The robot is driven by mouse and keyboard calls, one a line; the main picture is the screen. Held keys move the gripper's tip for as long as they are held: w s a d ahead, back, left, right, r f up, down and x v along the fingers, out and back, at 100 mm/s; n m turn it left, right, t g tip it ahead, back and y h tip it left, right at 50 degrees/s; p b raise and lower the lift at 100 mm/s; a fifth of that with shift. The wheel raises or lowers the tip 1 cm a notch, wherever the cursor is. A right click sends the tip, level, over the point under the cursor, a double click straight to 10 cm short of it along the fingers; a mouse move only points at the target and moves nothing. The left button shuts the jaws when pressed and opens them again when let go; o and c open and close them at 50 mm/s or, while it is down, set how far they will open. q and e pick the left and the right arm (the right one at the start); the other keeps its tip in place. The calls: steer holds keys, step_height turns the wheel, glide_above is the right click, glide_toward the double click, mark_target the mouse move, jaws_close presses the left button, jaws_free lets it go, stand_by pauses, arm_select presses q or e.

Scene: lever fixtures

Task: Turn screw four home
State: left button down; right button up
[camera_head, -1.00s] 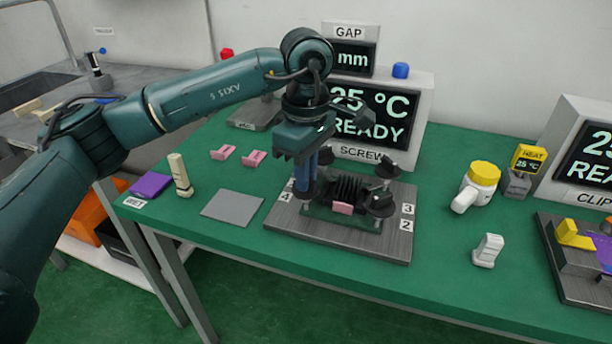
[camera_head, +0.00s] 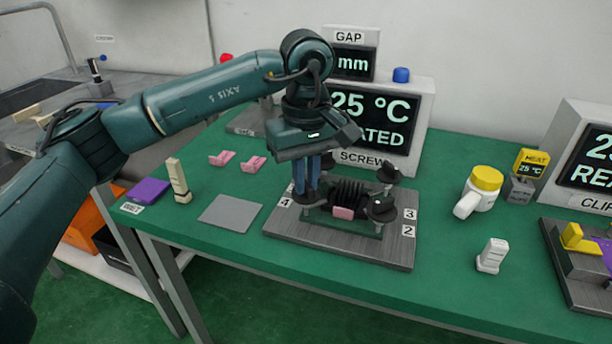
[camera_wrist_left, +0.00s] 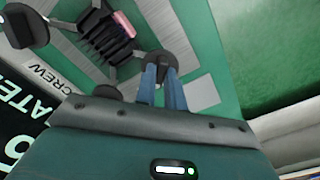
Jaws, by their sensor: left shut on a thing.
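The screw fixture's metal base plate (camera_head: 340,252) lies on the green table, with several black-knobbed screws around a black ribbed block (camera_head: 349,190) that has a pink piece (camera_head: 343,213) at its front. My left gripper (camera_head: 305,196) points down over the corner labelled 4 (camera_head: 286,202). Its blue fingers are shut on the black knob of screw four, which is mostly hidden in the head view. The knob of screw four (camera_wrist_left: 172,62) shows between and beyond the fingertips (camera_wrist_left: 163,78) in the left wrist view. My right gripper is not in view.
A screw display (camera_head: 385,118) stands behind the fixture, reading 25 °C and a word ending "ATED", partly hidden by my wrist.

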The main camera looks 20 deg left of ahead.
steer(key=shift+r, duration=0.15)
arm_select(q)
steer(key=c, duration=1.5)
jaws_free()
steer(key=shift+r, duration=0.1)
